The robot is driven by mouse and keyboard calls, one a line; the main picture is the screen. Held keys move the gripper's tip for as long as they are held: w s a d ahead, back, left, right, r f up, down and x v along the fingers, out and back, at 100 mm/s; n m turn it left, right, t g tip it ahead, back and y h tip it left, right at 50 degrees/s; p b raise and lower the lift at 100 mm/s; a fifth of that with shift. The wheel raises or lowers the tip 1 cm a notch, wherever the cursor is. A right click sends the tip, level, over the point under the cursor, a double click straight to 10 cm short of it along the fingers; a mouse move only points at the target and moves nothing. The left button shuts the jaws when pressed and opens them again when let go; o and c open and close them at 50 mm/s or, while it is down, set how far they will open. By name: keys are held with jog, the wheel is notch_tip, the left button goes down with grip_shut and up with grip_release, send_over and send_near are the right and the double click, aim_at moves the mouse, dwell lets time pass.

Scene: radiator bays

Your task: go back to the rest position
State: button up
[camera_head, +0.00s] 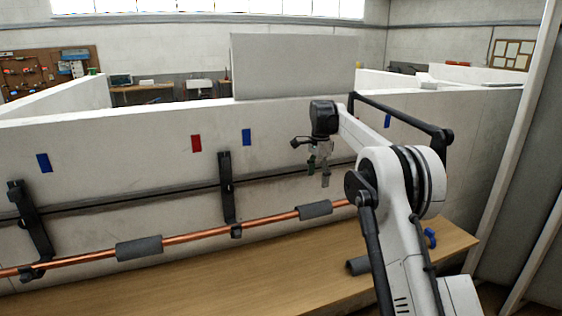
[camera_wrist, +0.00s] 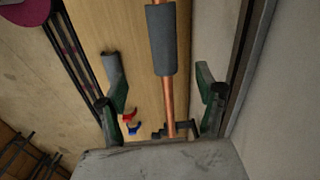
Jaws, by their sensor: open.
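My gripper (camera_head: 319,179) hangs from the raised arm in front of the white wall panel, with its fingers pointing down. It is above the right part of the copper pipe (camera_head: 270,220) and holds nothing. In the wrist view my gripper (camera_wrist: 160,92) has its two green-padded fingers spread wide. The copper pipe (camera_wrist: 168,100) shows between them, beyond the fingertips, with a grey sleeve (camera_wrist: 163,40) around it. In the head view this seems to be the right sleeve (camera_head: 315,209); another sleeve (camera_head: 139,247) is around the pipe further left.
Black brackets (camera_head: 227,187) hold the pipe along the wall panel (camera_head: 100,150), which bears red and blue marks. A loose grey sleeve (camera_head: 358,266) and a blue item (camera_head: 430,238) lie on the wooden bench (camera_head: 230,280). Red and blue pieces (camera_wrist: 131,122) show in the wrist view.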

jog(key=s+r+n+t, duration=0.1)
jog(key=s+r+n, duration=0.1)
jog(key=s+r, duration=0.5)
jog(key=s+r+n+t, duration=0.1)
jog(key=s+r+n, duration=0.2)
jog(key=s, duration=0.7)
jog(key=s+r+n+t, duration=0.15)
jog(key=s+r, duration=0.25)
jog(key=s, duration=0.5)
jog(key=s+f+n+t, duration=0.1)
jog(key=s+f+n, duration=0.2)
jog(key=s, duration=1.1)
jog(key=s+f+n+t+b, duration=0.1)
jog(key=s+f+n, duration=0.3)
jog(key=s+f, duration=0.6)
jog(key=s+t, duration=0.1)
jog(key=s, duration=0.4)
jog(key=shift+a+b, duration=0.3)
